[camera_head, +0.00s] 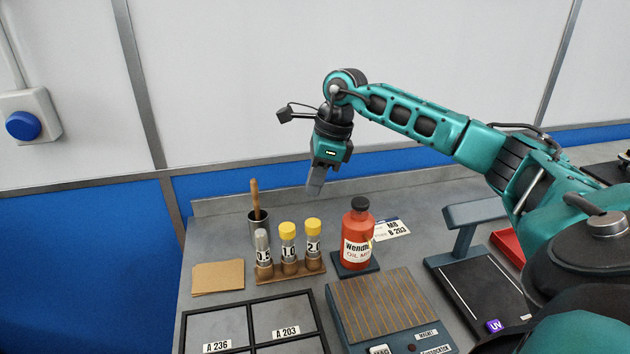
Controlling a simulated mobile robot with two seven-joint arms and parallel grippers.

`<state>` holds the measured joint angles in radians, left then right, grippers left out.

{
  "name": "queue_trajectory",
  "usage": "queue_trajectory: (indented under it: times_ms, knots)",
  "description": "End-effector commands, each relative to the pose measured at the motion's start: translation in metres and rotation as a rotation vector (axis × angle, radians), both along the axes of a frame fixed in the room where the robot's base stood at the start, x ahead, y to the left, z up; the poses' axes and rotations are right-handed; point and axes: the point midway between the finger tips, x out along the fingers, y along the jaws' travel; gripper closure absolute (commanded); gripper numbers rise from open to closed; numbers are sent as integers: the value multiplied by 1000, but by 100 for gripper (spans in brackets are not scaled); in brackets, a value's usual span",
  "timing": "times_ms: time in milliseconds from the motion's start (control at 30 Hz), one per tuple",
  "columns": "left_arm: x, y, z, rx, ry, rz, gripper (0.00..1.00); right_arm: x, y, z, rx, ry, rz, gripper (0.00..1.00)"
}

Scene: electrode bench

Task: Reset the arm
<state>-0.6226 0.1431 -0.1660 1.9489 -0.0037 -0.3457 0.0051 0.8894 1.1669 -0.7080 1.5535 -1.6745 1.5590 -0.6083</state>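My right arm comes in from the right, reaching over the bench (225,255). Its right gripper (316,180) hangs fingers down above the back of the bench, above and to the left of the red bottle. The fingers are seen side-on and overlap, so the gap between them cannot be made out. Nothing shows hanging from them. My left gripper is out of view.
A red bottle (358,235) stands upright on a dark base. A divided tray (248,301) and a ridged plate (375,300) lie in front.

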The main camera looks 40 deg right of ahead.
Motion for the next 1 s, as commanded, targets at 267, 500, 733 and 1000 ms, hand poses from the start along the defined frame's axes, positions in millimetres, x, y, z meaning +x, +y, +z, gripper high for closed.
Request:
queue_trajectory:
  times_ms: [267, 500, 733, 1000]
  knots:
    - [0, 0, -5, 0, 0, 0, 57, 0, 0, -7, 0, 0, 0, 100]
    - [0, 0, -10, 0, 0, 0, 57, 0, 0, -14, 0, 1, 0, 100]
    - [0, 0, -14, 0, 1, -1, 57, 0, 0, -21, 0, 0, 0, 100]
    - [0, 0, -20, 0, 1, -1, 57, 0, 0, -29, 0, 0, 0, 100]
